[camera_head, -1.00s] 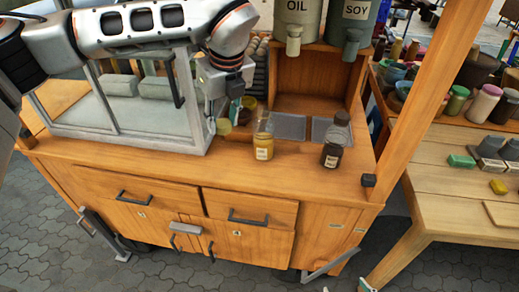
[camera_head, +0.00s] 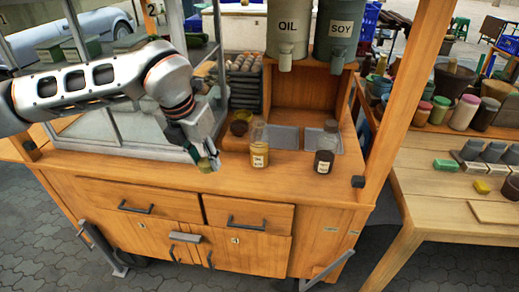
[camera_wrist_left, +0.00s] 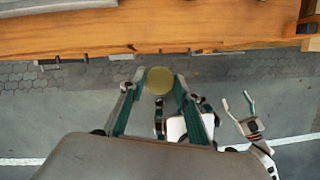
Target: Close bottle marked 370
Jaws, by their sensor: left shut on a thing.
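My left gripper (camera_head: 206,162) is shut on a round olive-yellow lid (camera_head: 207,166), held in front of the glass and left of the bottles. In the left wrist view the lid (camera_wrist_left: 160,80) sits between the fingertips. A clear bottle with yellow contents (camera_head: 259,150) stands upright on the cart top, right of the gripper and apart from it. A bottle with dark contents (camera_head: 325,150) stands further right. Both carry labels too small to read. My right gripper (camera_wrist_left: 238,105) shows in the left wrist view, its fingers apart and empty.
OIL (camera_head: 287,30) and SOY (camera_head: 340,32) dispensers hang above the wooden cart top (camera_head: 290,172). A glass case (camera_head: 130,128) stands left. A small dark bowl (camera_head: 238,127) and an egg stack (camera_head: 245,85) are behind. The front strip of the counter is clear.

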